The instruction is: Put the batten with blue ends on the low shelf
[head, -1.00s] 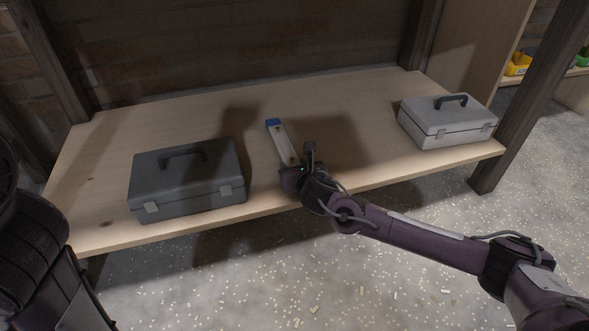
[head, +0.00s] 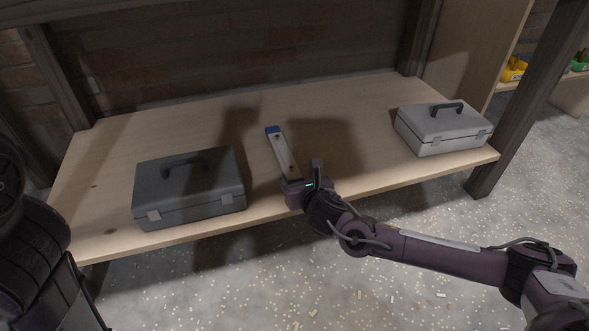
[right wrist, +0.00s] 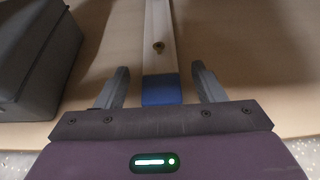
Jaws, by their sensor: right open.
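The batten (head: 281,151) is a pale strip lying on the low shelf (head: 345,122), pointing from the front edge towards the back wall. Its far blue end (head: 272,130) shows in the head view; its near blue end (right wrist: 161,89) shows in the right wrist view. My right gripper (head: 303,180) is open at the shelf's front edge. Its two fingers stand either side of the near blue end, with a gap on each side. In the head view the gripper hides that near end. My left arm shows at the left edge, but its gripper is out of view.
A dark grey toolbox (head: 190,188) stands on the shelf left of the batten. A light grey toolbox (head: 443,130) stands at the right end. Dark posts (head: 528,98) frame the shelf, with a brick wall behind. The shelf behind the batten is clear.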

